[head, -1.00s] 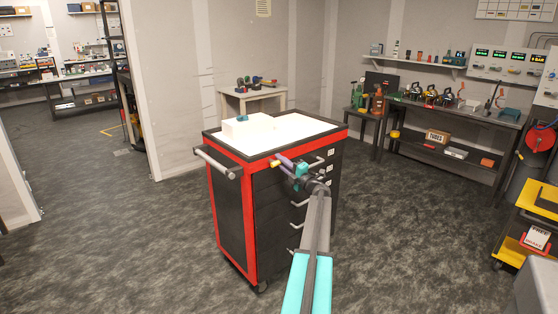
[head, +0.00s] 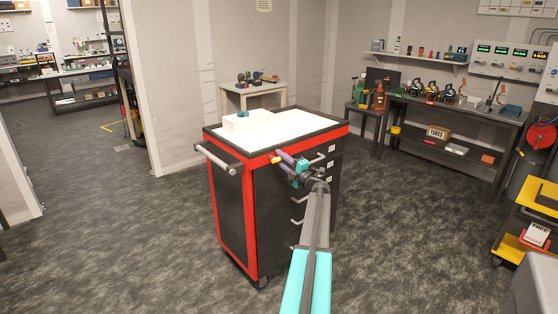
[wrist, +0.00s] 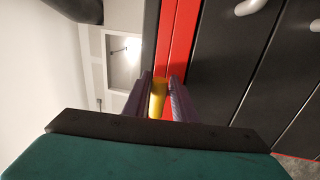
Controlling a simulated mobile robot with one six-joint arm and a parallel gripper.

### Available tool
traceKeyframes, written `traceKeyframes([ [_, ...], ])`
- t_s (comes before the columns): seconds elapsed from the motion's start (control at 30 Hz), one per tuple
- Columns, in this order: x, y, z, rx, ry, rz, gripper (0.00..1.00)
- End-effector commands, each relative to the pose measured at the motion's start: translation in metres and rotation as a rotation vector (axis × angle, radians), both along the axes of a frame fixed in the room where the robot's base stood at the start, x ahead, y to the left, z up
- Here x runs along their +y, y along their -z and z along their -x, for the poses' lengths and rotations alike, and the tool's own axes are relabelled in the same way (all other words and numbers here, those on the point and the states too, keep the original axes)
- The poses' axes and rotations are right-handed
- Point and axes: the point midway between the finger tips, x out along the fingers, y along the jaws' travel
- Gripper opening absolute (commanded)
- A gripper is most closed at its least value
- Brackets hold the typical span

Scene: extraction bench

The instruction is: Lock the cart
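The cart (head: 236,210) is a black and red tool cart on castors with a white top and several drawers. My gripper (head: 277,159) is at the cart's upper front edge, beside the red corner. In the wrist view my purple fingers (wrist: 158,100) stand close on both sides of a small yellow cylindrical piece (wrist: 157,98), with little or no gap. The piece is in front of the cart's red edge strip (wrist: 178,45). I cannot see how the piece joins the cart.
A side handle (head: 217,158) sticks out from the cart's left. A white block (head: 248,127) with a small teal item (head: 243,114) sits on top. Drawer handles (head: 298,223) project at the front. Open floor surrounds the cart; a yellow trolley (head: 515,245) stands far right.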

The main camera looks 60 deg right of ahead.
Motion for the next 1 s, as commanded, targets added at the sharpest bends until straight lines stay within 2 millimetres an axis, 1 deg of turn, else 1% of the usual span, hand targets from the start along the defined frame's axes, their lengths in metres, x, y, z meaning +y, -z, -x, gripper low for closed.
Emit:
traceKeyframes([
  [0.27, 0.001, 0.001, 0.005, 0.001, 0.002, 0.000, 0.25],
  [0.47, 0.007, 0.005, 0.021, 0.001, 0.004, 0.000, 0.25],
  [0.57, 0.011, 0.008, 0.033, 0.001, 0.004, 0.000, 0.25],
  [1.0, 0.034, 0.022, 0.098, 0.000, 0.002, 0.000, 0.25],
])
